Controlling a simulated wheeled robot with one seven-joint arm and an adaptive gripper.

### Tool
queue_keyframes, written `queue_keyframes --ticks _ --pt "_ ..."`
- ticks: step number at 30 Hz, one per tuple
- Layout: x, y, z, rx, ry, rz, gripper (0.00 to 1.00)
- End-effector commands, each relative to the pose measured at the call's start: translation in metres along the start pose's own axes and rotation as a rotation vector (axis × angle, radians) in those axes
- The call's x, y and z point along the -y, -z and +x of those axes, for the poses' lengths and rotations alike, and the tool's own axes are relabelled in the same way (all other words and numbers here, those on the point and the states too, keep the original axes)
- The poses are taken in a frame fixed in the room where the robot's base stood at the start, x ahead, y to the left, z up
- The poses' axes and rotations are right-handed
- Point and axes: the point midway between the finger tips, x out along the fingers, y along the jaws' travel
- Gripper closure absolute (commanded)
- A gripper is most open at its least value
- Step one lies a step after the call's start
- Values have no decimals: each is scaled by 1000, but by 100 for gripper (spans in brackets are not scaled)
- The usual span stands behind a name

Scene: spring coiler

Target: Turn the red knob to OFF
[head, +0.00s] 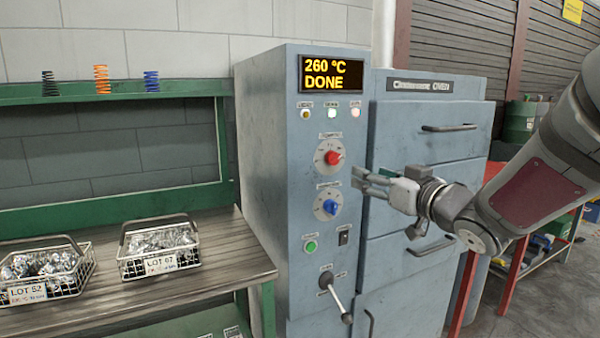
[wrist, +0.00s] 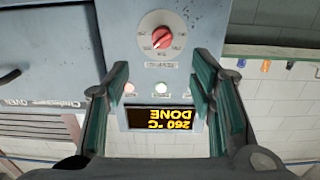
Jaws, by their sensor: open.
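The red knob (head: 333,158) sits on a round white dial on the oven's control column, below the display. It also shows in the wrist view (wrist: 162,37), upside down, ahead of my fingers and near the top middle. Its dial markings are too small to read. My gripper (head: 358,178) is open and empty, to the right of the knob and slightly lower in the head view, apart from it. In the wrist view the two fingers of my gripper (wrist: 160,82) stand wide apart. The display (head: 333,75) reads 260 °C DONE.
A blue knob (head: 329,207) is just below the red one. A green button (head: 310,246), a black switch (head: 344,237) and a lever (head: 337,298) are lower. The oven door (head: 425,180) has protruding handles. Wire baskets (head: 160,262) stand on the bench at left.

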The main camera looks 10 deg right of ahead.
Motion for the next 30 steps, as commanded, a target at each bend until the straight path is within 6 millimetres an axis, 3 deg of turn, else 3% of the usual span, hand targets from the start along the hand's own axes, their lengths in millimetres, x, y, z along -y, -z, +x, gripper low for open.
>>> queue_keyframes --ticks 8,21,30 --pt "2 -1 26 -9 16 4 50" --pt "3 0 110 -9 14 3 50" --pt "3 1 137 -9 12 4 50"
